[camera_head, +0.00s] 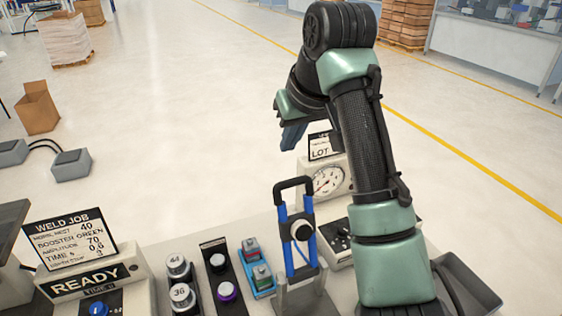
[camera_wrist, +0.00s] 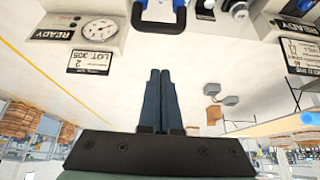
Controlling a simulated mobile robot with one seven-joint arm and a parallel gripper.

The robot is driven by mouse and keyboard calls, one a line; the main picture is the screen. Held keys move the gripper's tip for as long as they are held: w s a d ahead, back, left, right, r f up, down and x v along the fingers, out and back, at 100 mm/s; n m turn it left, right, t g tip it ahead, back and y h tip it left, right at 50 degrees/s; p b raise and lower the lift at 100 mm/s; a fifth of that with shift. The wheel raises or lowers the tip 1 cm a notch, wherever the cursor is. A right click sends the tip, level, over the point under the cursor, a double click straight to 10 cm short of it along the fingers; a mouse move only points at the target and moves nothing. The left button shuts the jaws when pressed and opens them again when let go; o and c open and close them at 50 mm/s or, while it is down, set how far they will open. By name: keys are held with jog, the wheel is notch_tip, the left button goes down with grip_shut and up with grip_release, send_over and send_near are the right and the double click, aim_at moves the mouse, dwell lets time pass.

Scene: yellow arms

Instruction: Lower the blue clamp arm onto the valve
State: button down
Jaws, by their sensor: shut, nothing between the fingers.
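The blue clamp arm (camera_head: 311,250) stands upright on its grey stand, with two blue bars and a black U-shaped handle (camera_head: 293,183) on top. A round white part, possibly the valve (camera_head: 301,230), shows between the bars; I cannot tell for sure. My gripper (camera_head: 292,137) is shut and empty, above the handle and apart from it. In the wrist view, my shut fingers (camera_wrist: 160,75) point toward the black handle (camera_wrist: 160,30) at the top edge, with a gap between them. The lower part of the clamp is out of that view.
A gauge box (camera_head: 328,178) with a LOT sign stands behind the clamp. Left of it are a blue tray (camera_head: 257,270), a black strip with knobs (camera_head: 222,275), several numbered cylinders (camera_head: 179,267) and a READY box (camera_head: 92,283). A dark tray (camera_head: 465,285) lies right of my arm.

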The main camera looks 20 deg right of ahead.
notch_tip(320, 180, down, 8)
jog(key=p, duration=0.4)
jog(key=shift+w+r, duration=0.2)
jog(key=shift+w, duration=0.25)
jog(key=shift+d, duration=0.1)
